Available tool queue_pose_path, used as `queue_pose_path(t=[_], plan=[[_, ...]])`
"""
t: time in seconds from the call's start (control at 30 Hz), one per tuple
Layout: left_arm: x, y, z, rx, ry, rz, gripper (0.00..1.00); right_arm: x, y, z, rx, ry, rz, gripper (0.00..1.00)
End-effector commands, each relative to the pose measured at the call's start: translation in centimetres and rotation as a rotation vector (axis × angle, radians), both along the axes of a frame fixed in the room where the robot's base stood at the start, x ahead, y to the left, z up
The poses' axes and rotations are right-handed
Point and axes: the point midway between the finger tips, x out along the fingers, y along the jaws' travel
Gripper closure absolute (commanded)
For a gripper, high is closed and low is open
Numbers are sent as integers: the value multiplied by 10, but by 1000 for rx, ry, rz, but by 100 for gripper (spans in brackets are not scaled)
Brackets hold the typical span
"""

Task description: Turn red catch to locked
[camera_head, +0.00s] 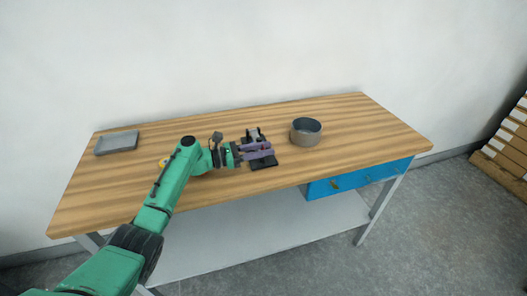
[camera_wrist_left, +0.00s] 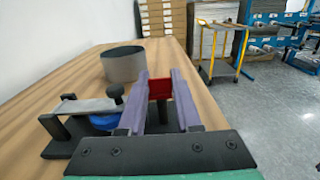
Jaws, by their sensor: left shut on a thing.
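The red catch (camera_wrist_left: 159,88) shows in the left wrist view as a red block between the two purple fingers of my left gripper (camera_head: 268,150). The fingers are shut on it. It belongs with a small black device on the table, whose black base (camera_head: 264,165) partly shows under and beyond the fingers in the head view. In the left wrist view the device has a grey bar (camera_wrist_left: 80,107), a black knob and a blue round part (camera_wrist_left: 104,121). The catch is hidden in the head view, and any lock marking cannot be made out. My right gripper is out of view.
A grey round bowl (camera_head: 306,132) stands right of the device on the wooden table (camera_head: 370,125). A grey tray (camera_head: 117,143) lies at the far left. The table's right end is clear.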

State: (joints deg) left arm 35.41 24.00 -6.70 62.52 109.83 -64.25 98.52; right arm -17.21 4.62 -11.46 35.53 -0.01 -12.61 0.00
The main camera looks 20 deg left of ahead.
Motion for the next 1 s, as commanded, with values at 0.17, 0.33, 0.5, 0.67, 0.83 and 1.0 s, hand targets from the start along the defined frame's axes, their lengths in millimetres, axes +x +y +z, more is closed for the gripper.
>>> queue_pose_path(t=[0.17, 0.33, 0.5, 0.67, 0.83, 1.0], plan=[[0, 0, 1, -2, -1, 0, 100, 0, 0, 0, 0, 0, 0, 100], [0, 0, 1, -2, -1, 1, 38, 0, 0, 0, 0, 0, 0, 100], [0, 0, 1, -2, -1, 1, 38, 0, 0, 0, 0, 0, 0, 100], [-4, 7, 0, -1, -1, 2, 38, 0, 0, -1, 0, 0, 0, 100], [-23, 40, -3, 2, 1, 4, 38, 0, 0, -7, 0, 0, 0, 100], [-51, 84, -4, 2, 0, 3, 38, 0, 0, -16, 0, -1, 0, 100]])
